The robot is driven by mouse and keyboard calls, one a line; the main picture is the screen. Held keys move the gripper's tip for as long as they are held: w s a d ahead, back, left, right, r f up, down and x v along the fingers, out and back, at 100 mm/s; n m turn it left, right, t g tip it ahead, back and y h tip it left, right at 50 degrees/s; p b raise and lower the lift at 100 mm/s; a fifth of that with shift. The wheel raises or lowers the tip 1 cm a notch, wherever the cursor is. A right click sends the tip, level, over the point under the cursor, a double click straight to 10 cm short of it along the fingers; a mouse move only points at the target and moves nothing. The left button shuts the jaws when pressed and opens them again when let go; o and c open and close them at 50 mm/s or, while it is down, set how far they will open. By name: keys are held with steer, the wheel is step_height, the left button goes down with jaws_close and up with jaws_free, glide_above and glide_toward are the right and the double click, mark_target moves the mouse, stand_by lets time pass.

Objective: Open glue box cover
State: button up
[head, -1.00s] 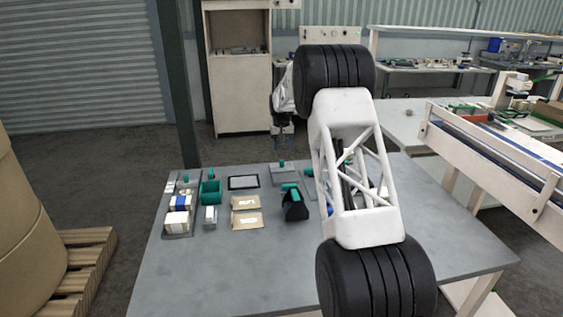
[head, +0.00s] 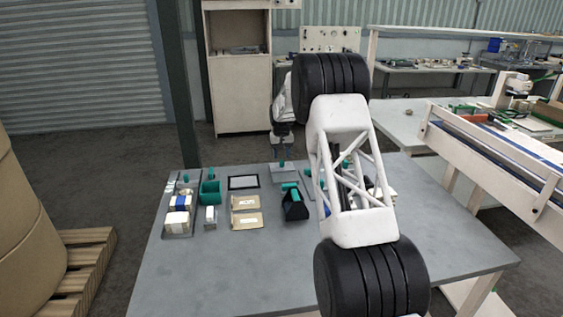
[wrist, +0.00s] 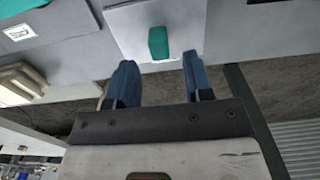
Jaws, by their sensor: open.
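The glue box cover (head: 292,176) appears to be the grey flat plate with a green knob (head: 281,165) at the table's far edge. In the wrist view the pale cover (wrist: 126,26) carries the upright green knob (wrist: 158,42). My gripper (head: 282,150) hangs pointing down just above and behind the knob. Its two blue fingers (wrist: 160,64) are apart and empty, with the knob in line with the gap between them. I see no contact. The inside of the box is hidden.
A dark holder with a green roll (head: 294,205) stands in front of the cover. A black-framed panel (head: 243,182), brown packets (head: 246,211) and a green bin (head: 210,192) lie to the left. My arm hides part of the table's right. The front of the grey table (head: 225,275) is clear.

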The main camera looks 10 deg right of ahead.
mark_target(282, 160)
steer(key=shift+f, duration=1.85)
steer(key=shift+c, duration=0.5)
jaws_close()
